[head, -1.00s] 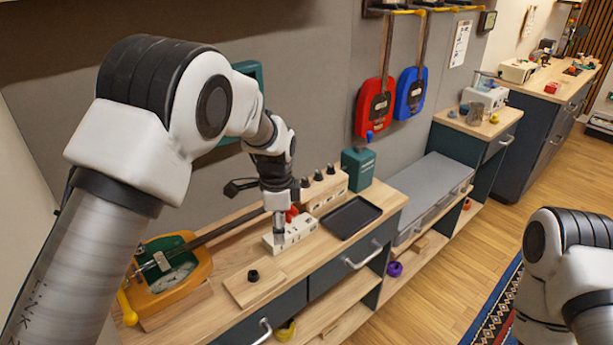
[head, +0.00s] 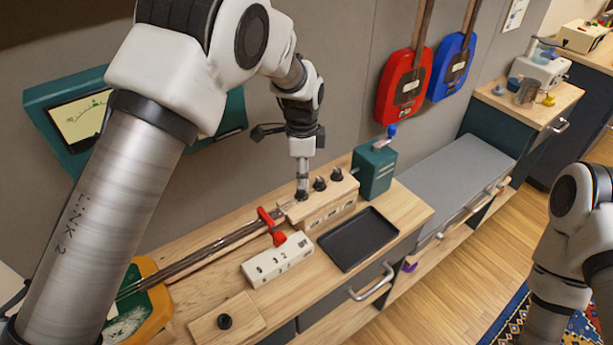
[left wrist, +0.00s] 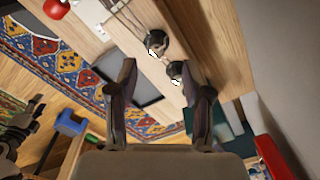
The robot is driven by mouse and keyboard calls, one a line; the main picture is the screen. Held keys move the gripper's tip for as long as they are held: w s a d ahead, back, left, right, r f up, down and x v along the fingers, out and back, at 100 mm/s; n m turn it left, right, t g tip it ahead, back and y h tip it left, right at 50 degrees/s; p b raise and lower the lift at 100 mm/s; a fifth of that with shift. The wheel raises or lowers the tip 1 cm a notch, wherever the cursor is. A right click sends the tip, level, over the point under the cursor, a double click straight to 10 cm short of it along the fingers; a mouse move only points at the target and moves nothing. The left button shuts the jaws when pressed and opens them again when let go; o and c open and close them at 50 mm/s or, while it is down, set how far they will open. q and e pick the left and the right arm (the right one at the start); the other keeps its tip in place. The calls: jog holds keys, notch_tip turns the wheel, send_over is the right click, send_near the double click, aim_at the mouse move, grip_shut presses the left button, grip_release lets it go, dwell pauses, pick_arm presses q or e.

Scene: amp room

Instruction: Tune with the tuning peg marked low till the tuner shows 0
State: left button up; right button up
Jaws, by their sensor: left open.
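A pale wooden headstock block (head: 325,207) holds a row of dark tuning pegs at the back of the bench. Its front labels are too small to read, so I cannot tell which peg is marked low. My left gripper (head: 302,192) points down at the leftmost peg. In the left wrist view its fingers (left wrist: 156,68) are open, with one dark peg (left wrist: 176,72) near the right fingertip and another (left wrist: 157,42) just beyond. The tuner (head: 78,118) hangs on the wall, partly behind my arm; its pale screen shows a scale, but the reading is unclear.
A white block (head: 277,260) with red parts stands in front of the headstock. A black tray (head: 358,239) lies to its right, with a green box (head: 374,170) behind. A wooden plate with a black knob (head: 225,321) is at front left. Red and blue instruments hang on the wall.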

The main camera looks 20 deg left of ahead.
aim_at(301, 193)
pick_arm(q)
jog(key=shift+s+f+p, duration=0.2)
jog(key=shift+s+f, duration=0.2)
jog(key=shift+f, duration=0.25)
jog(key=shift+s+f+p, duration=0.15)
jog(key=shift+s+f, duration=0.25)
jog(key=shift+f, duration=0.2)
jog(key=f, duration=0.1)
jog(key=w+f, duration=0.1)
jog(key=shift+w+f, duration=0.15)
jog(key=shift+f, duration=0.2)
jog(key=shift+w+f, duration=0.2)
jog(key=shift+s+r, duration=0.2)
jog(key=shift+s, duration=0.1)
jog(key=shift+c, duration=0.7)
jog(key=shift+s+r, duration=0.1)
jog(key=shift+s, duration=0.05)
jog(key=c, duration=0.5)
grip_shut()
pick_arm(e)
jog(key=shift+s+r, duration=0.25)
jog(key=shift+r, duration=0.4)
